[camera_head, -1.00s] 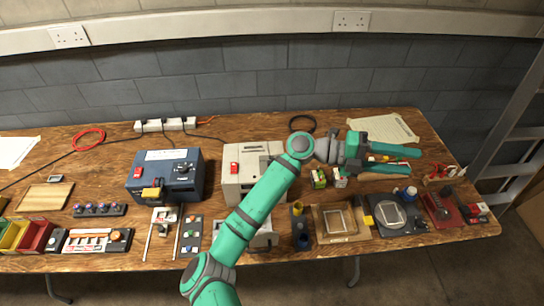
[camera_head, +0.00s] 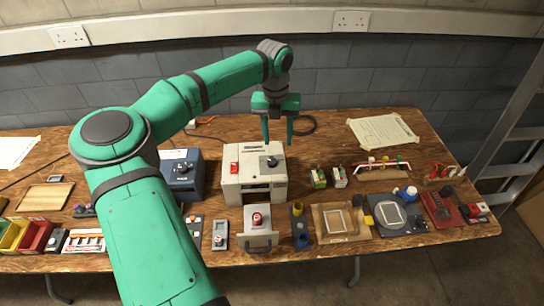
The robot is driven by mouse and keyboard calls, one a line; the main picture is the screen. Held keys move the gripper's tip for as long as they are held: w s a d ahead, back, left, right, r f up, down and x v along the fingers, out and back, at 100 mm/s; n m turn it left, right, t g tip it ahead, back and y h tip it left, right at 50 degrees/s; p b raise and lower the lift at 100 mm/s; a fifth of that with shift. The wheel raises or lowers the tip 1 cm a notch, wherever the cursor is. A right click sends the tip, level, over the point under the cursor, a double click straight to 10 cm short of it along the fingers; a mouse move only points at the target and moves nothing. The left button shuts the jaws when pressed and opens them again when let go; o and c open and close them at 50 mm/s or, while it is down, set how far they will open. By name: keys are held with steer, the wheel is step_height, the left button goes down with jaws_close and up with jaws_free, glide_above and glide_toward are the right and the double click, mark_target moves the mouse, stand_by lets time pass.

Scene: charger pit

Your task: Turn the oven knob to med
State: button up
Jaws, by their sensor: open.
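A cream box-shaped unit (camera_head: 240,190) stands mid-table with a black knob (camera_head: 270,161) and a red switch (camera_head: 234,168) on its top. It may be the oven, but its markings are too small to read. My gripper (camera_head: 278,138) points down with its two green fingers apart and nothing between them. In the picture it is just above the black knob; how far it is from the knob is hard to tell. A dark blue unit (camera_head: 183,180) on the left also has a knob on top, and my arm hides much of it.
Small green-and-white blocks (camera_head: 319,177) are to the right. A wooden frame tray (camera_head: 345,236) is at front right. A paper sheet (camera_head: 383,130) lies at the back right.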

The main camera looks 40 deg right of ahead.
mark_target(272, 160)
steer(key=f, duration=0.3)
steer(key=w+f, duration=0.1)
steer(key=f, duration=0.2)
steer(key=a+f, duration=0.1)
steer(key=f, duration=0.3)
steer(key=shift+w, duration=0.2)
steer(key=c, duration=1.1)
